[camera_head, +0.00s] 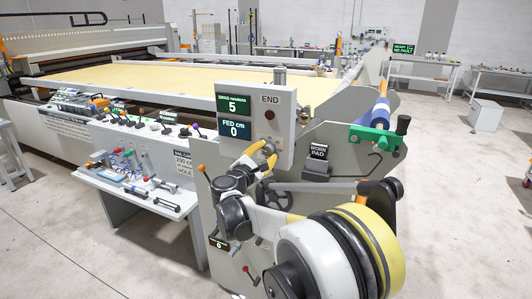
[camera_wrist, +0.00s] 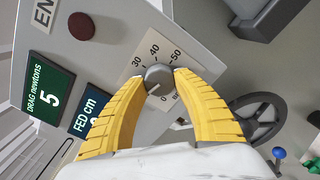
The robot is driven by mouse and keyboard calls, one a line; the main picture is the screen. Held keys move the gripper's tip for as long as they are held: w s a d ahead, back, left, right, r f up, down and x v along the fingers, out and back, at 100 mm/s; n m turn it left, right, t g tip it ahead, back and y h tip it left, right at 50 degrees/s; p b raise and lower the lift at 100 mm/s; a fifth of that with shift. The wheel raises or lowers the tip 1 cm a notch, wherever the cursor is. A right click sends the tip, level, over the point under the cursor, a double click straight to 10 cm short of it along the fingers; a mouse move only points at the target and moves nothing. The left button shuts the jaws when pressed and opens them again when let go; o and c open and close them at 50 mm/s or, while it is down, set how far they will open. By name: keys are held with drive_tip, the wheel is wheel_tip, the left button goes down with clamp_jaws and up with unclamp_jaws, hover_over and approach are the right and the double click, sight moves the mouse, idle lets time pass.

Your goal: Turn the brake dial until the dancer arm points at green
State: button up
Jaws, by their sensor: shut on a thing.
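The brake dial (camera_wrist: 159,78) is a small grey knob on the grey panel, with numbers 30, 40 and 50 above it and a 0 below. A pale line on its face points to the lower left. My gripper (camera_wrist: 160,77) has its two yellow fingers shut on the dial from either side. In the head view my gripper (camera_head: 268,152) is at the panel's lower part, and the fingers largely hide the dial. The DRAG display (camera_head: 233,106) reads 5 and the FED display (camera_head: 233,127) reads 0. I cannot clearly make out the dancer arm or a green mark for it.
A dark handwheel (camera_wrist: 258,117) is right of the dial. A red-brown button (camera_wrist: 82,27) is on the panel. A blue roll with a green clamp (camera_head: 376,138) and a WORN PAD sign (camera_head: 318,151) stand to the right. A lever bench (camera_head: 130,135) is left.

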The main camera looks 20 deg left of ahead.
drive_tip(key=shift+r+m+p, duration=0.1)
drive_tip(key=shift+m+p, duration=0.6)
drive_tip(key=shift+m, duration=2.3)
drive_tip(key=o, duration=1.2)
drive_tip(key=shift+w, duration=0.1)
drive_tip(key=shift+c, duration=0.2)
drive_tip(key=s+a, duration=0.1)
drive_tip(key=s, duration=1.1)
